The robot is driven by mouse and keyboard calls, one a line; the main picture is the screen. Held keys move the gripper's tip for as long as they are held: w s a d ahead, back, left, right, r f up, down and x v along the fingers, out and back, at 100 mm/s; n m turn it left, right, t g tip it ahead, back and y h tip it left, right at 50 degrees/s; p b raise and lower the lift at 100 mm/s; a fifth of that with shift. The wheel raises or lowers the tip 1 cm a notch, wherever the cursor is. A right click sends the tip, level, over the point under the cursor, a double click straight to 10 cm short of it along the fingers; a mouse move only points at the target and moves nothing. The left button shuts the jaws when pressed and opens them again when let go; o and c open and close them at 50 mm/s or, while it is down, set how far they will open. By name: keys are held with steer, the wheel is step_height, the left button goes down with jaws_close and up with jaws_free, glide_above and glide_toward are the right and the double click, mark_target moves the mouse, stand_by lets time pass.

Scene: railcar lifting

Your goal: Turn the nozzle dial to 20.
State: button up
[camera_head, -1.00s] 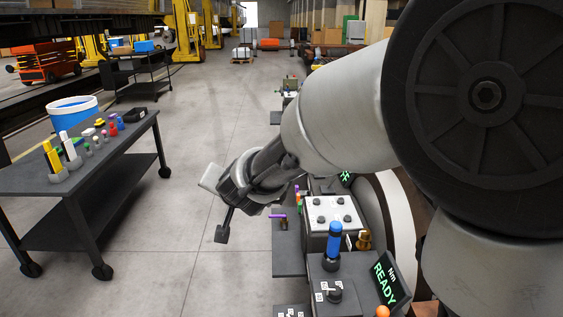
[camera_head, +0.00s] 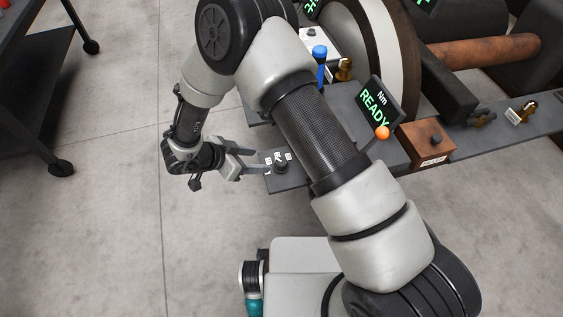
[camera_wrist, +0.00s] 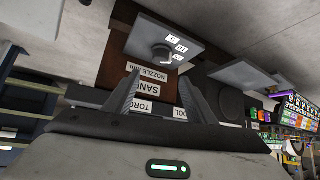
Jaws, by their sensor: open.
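The nozzle dial (camera_head: 281,167) is a small dark knob on the grey bench panel, with white number labels beside it. The wrist view shows the dial (camera_wrist: 162,53) on a grey plate, with a "NOZZLE" label (camera_wrist: 148,72) below it. The numbers and the pointer direction are too small to read. My gripper (camera_head: 262,162) is open and empty, just left of the dial, its fingers pointing toward it. In the wrist view my gripper (camera_wrist: 160,78) has both fingers apart, with the dial beyond the tips. I see no contact.
A display (camera_head: 376,103) reads "Nm READY", beside an orange ball-topped lever (camera_head: 382,132). A blue-handled tool (camera_head: 320,58) stands behind the dial. A brown box (camera_head: 426,143) sits to the right. A dark cart (camera_head: 40,75) stands far left. The floor left of my gripper is clear.

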mark_target(281, 161)
steer(key=b+x, duration=0.3)
steer(key=x, duration=1)
steer(key=shift+w+d+f, duration=0.15)
steer(key=shift+w+f, duration=0.05)
steer(key=c, duration=1)
